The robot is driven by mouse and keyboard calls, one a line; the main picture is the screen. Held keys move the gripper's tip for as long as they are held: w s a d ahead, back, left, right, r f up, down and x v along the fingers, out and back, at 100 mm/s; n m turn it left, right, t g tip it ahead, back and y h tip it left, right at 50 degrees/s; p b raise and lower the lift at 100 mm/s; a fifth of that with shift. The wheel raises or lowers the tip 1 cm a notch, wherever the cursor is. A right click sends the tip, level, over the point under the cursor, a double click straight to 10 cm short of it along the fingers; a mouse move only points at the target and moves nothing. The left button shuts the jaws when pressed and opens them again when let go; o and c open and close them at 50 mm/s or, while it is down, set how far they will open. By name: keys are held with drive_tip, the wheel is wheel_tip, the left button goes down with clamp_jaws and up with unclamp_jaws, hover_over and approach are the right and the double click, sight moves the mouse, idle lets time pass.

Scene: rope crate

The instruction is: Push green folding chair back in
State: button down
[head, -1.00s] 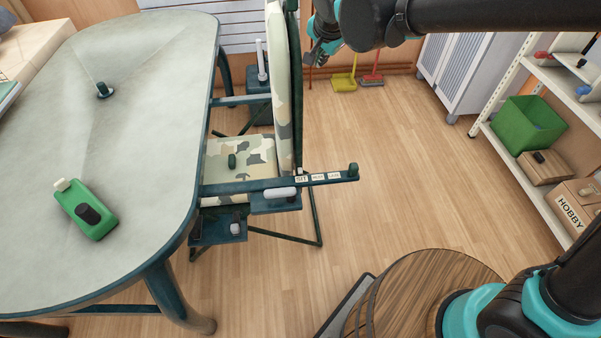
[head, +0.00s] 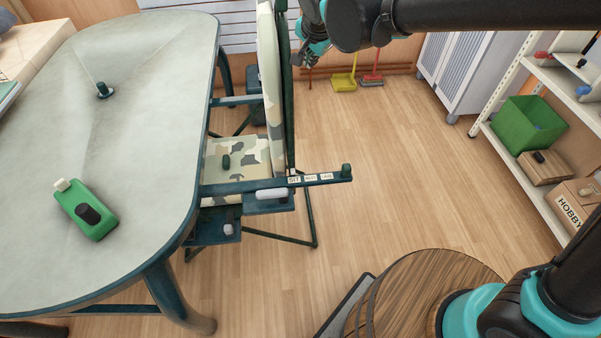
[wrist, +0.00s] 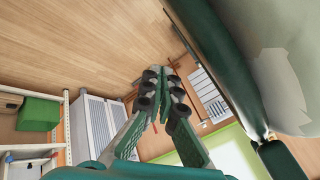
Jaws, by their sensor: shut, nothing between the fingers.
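The green folding chair (head: 244,155) has a dark green frame and a camouflage-patterned seat and back. It stands at the right edge of the table (head: 130,110), with its seat partly beneath the tabletop and its back upright. My gripper (head: 302,60) is at the upper part of the chair back, on its right side. In the wrist view my gripper (wrist: 165,95) is shut and empty, with the chair's back frame (wrist: 215,55) close beside it on the right. Whether the fingers touch the frame I cannot tell.
A green bottle-like item (head: 88,210) and a small dark knob (head: 104,90) are on the table. A wooden barrel (head: 430,295) stands at the lower right. Shelves with a green bin (head: 525,125) are at right. The floor between is clear.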

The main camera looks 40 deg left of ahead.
drive_tip(key=shift+s+a, duration=2.15)
drive_tip(key=shift+s, duration=0.35)
wheel_tip(320, 180, up, 6)
drive_tip(key=w+d, duration=0.2)
drive_tip(key=shift+w, duration=0.2)
drive_tip(key=v, duration=1.2)
drive_tip(key=shift+d, duration=0.1)
